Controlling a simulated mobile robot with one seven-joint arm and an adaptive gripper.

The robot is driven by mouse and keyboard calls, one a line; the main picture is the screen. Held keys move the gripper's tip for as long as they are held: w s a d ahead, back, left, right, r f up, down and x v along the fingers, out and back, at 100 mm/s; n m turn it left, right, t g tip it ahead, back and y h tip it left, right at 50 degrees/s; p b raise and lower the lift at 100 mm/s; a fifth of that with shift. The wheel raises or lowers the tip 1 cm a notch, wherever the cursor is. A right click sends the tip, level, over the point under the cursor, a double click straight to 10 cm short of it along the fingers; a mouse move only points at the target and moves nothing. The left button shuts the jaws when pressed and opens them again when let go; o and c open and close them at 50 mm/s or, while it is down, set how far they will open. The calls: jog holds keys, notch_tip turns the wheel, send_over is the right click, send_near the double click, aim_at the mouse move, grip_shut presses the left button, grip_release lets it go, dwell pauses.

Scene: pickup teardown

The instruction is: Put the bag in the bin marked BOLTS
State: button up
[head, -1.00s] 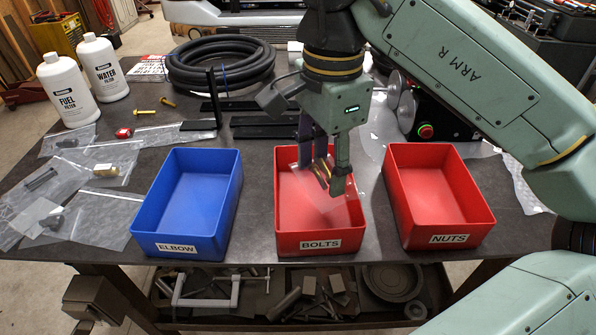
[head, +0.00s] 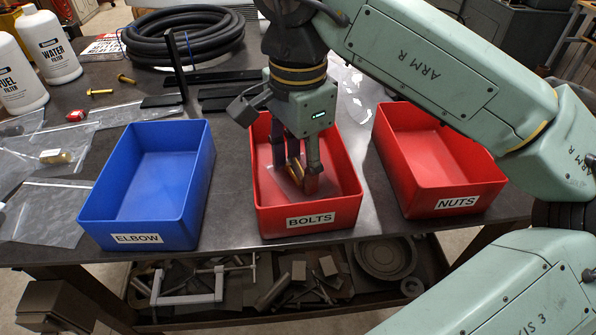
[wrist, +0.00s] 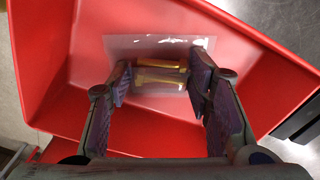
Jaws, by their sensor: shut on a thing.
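The red bin marked BOLTS (head: 310,224) stands at the middle of the bench's front edge. My gripper (head: 302,182) points down inside its walls. It is shut on a clear bag (wrist: 190,45) with brass-coloured bolts in it. In the wrist view the bolts (wrist: 160,74) lie crosswise between the two finger pads, and the bag's clear film spreads out beyond them over the red floor of the bin. I cannot tell whether the bag touches the floor. In the head view the fingers partly hide the bag.
A blue bin marked ELBOW (head: 140,222) stands to the left and a red bin marked NUTS (head: 455,200) to the right. Clear bags (head: 45,205) lie at the far left. Loose brass bolts (head: 100,92), a black hose coil (head: 185,38) and white filter bottles (head: 50,45) are behind.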

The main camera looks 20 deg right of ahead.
aim_at(298, 167)
jog(key=shift+f, duration=0.25)
jog(key=o, duration=1.2)
jog(key=shift+r, duration=0.2)
notch_tip(298, 167, up, 12)
jog(key=p, duration=0.9)
